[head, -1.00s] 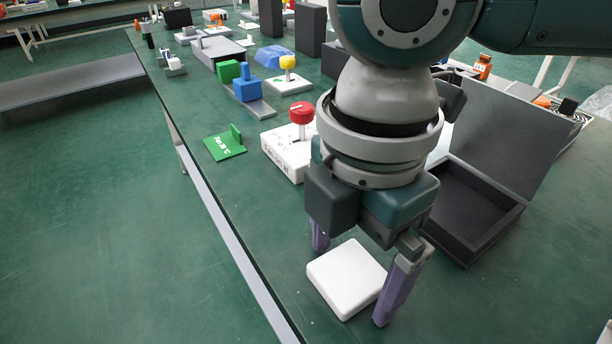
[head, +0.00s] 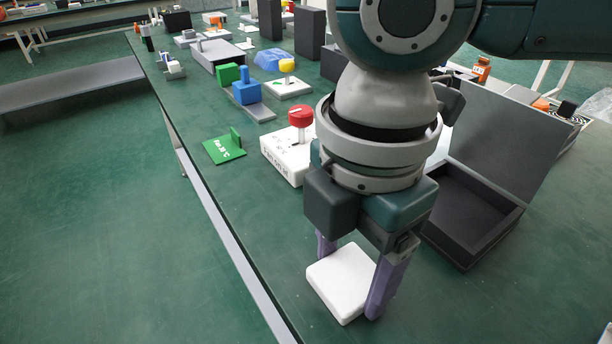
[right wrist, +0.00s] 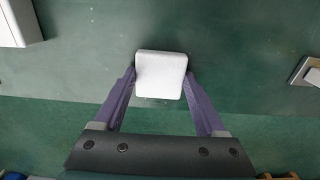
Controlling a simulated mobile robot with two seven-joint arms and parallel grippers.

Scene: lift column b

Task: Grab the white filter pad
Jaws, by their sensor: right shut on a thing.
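The white filter pad (head: 340,282) is a square white block with rounded edges on the green bench, near its front edge. It also shows in the right wrist view (right wrist: 160,75), between the fingertips. My right gripper (head: 350,275) comes down from above and is shut on the pad, one purple finger against each of two opposite sides. The far finger is partly hidden behind the pad. In the right wrist view the gripper (right wrist: 160,82) has both tips touching the pad's sides. I cannot tell whether the pad is lifted off the bench. My left gripper is not in view.
A white box with a red knob (head: 291,152) and a green bracket (head: 226,148) stand behind the gripper. An open dark box (head: 468,215) with a raised lid is at right. The bench's long edge runs along the left; bare bench lies around the pad.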

